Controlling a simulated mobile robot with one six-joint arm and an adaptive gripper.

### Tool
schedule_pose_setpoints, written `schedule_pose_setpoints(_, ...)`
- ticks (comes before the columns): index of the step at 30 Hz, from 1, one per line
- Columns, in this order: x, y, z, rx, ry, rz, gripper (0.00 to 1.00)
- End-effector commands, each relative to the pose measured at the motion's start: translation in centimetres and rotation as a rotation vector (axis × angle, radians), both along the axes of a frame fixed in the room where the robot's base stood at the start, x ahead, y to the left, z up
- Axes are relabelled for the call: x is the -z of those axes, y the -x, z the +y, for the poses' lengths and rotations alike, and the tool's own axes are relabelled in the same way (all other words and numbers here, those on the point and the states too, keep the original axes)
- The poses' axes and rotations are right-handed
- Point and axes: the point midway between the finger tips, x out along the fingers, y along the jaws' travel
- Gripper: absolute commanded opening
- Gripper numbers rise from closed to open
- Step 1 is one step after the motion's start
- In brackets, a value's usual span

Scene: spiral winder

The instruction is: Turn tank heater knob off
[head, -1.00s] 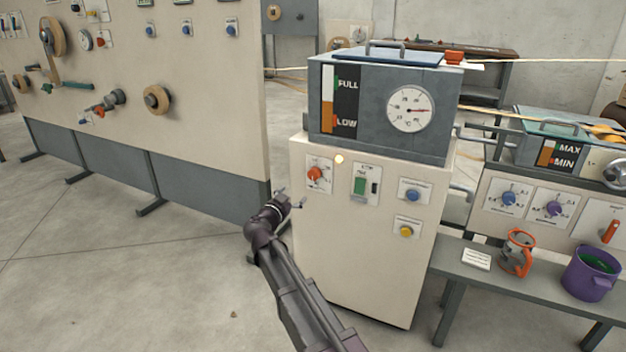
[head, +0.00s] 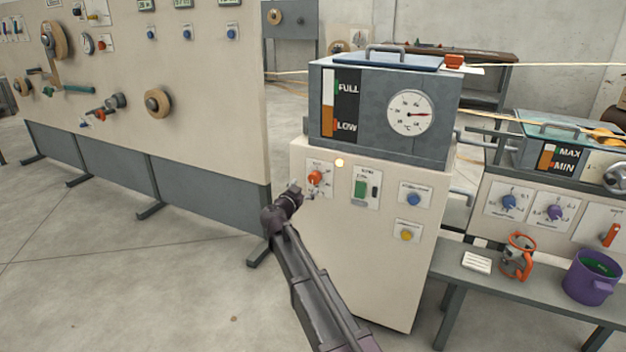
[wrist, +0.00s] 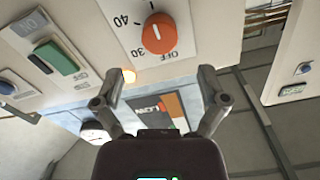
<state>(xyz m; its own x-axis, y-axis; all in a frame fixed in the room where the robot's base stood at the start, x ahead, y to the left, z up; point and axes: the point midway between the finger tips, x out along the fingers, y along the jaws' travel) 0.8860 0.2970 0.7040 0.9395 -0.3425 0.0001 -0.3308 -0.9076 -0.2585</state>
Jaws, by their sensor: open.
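The tank heater knob (head: 315,178) is orange and sits on a white dial plate at the upper left of the cream cabinet's front. In the wrist view the knob (wrist: 159,34) is at the top centre, with a white mark and the labels 30, 40 and OFF around it; the view appears upside down. My gripper (head: 303,189) is just in front of the plate, close to the knob in the head view. In the wrist view its two fingers (wrist: 160,85) are spread apart with nothing between them, and the knob shows beyond them, apparently untouched.
A green switch (head: 360,187), a blue knob (head: 413,198) and a yellow knob (head: 406,236) share the cabinet front. A small glowing lamp (head: 339,162) is above the dial. The grey tank (head: 375,140) sits on top. Open floor lies to the left.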

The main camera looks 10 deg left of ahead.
Motion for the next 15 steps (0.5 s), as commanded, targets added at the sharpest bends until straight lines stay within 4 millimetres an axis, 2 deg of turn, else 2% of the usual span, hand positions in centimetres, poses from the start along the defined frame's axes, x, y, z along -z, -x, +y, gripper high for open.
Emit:
schedule_pose_setpoints(1,0.0,-1.1,-0.3,0.001,0.0,0.0,0.92)
schedule_pose_setpoints(6,0.0,-3.4,-1.1,0.002,0.0,0.0,0.92)
schedule_pose_setpoints(15,0.0,-5.8,-2.1,0.001,0.0,0.0,0.92)
